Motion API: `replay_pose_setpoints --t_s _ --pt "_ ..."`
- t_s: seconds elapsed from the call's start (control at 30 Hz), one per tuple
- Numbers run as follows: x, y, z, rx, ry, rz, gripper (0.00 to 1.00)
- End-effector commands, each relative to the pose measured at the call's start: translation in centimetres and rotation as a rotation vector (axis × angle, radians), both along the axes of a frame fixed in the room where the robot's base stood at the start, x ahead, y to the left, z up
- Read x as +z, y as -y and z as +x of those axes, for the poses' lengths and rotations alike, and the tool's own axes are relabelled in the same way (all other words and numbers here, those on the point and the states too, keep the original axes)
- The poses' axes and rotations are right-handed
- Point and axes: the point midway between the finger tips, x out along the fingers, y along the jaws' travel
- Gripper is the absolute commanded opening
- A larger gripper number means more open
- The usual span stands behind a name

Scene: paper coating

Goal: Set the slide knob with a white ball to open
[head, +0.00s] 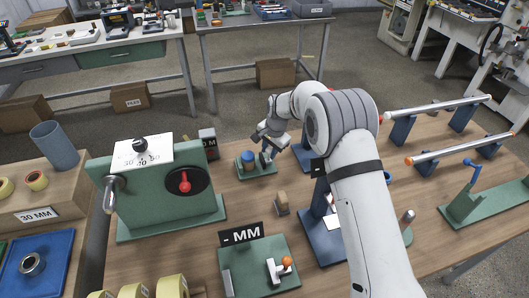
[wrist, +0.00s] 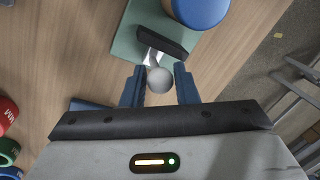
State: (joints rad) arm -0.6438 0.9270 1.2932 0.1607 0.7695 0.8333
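The white ball knob (wrist: 159,80) shows in the wrist view on a metal stem over a dark slotted piece on a small green plate (wrist: 132,42). My gripper (wrist: 159,76) is open, with one blue finger on each side of the ball. The gaps are narrow and I cannot tell if either finger touches it. A blue-topped cylinder (wrist: 200,8) stands on the same plate. In the head view my gripper (head: 267,146) is above the green plate (head: 259,171), beside the blue-topped cylinder (head: 248,158). The ball is hidden there.
A green gauge box (head: 150,207) with a red knob stands at left. A green plate with an orange-ball lever (head: 286,262) lies in front. A small wooden block (head: 282,202) is between. Rollers on blue stands (head: 440,108) fill the right side.

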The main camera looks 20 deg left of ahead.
Motion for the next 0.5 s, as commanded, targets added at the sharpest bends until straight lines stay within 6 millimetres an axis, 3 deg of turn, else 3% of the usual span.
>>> replay_pose_setpoints --t_s 0.17,0.5 --pt "-0.02 -0.29 -0.26 0.005 -0.001 0.000 0.42" --pt "0.41 -0.41 -0.45 0.007 -0.002 0.000 0.42"
